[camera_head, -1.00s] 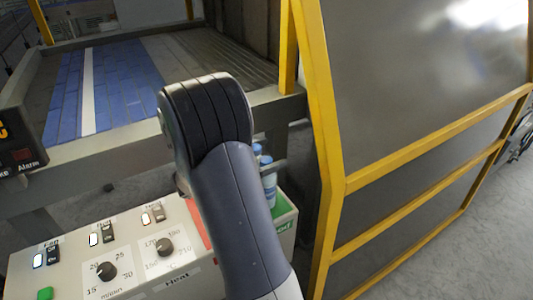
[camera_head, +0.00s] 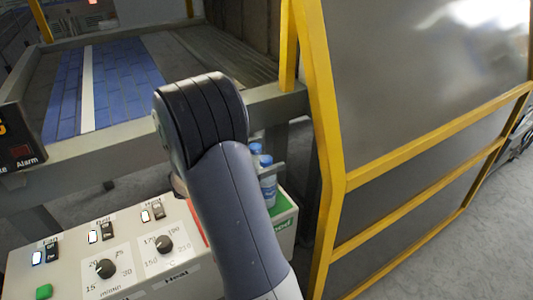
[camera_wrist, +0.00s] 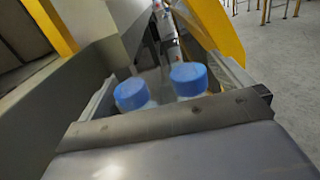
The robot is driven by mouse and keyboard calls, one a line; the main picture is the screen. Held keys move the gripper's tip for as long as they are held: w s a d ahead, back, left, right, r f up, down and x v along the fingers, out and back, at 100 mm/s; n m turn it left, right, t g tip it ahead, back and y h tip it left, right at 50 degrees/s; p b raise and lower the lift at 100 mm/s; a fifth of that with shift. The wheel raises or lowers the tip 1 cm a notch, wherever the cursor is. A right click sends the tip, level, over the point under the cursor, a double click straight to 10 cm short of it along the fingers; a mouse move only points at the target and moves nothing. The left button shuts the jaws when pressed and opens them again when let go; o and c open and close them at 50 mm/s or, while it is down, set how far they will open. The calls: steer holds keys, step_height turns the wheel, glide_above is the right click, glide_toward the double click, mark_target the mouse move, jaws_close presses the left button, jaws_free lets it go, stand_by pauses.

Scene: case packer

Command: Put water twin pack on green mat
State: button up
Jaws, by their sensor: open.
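The water twin pack (camera_head: 268,186) shows as two clear bottles with blue caps beside my forearm, at the right end of the control box. My arm hides part of it. In the wrist view, the two blue-capped bottles (camera_wrist: 188,82) stand between the fingers of my gripper (camera_wrist: 165,78), which is open, with a finger on either side. I cannot tell whether the fingers touch the bottles. A green patch that looks like the green mat (camera_head: 284,210) lies at the box's right end, close to the bottles' lower part. I cannot tell whether the bottles rest on it.
The control box (camera_head: 130,262) has knobs and lit switches. Behind it is a conveyor with blue slats (camera_head: 125,90) and a grey front rail (camera_head: 100,150). A yellow-framed guard panel (camera_head: 335,180) stands close on the right. Grey floor lies beyond it.

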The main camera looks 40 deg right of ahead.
steer(key=b+v, duration=0.1)
steer(key=v, duration=0.8)
steer(key=shift+a, duration=0.35)
steer(key=shift+w, duration=0.1)
steer(key=p+v, duration=0.1)
steer(key=v, duration=0.7)
steer(key=s+r+p, duration=0.3)
steer(key=r+p, duration=0.7)
steer(key=shift+a, duration=0.35)
steer(key=shift+f, duration=0.1)
stand_by(0.4)
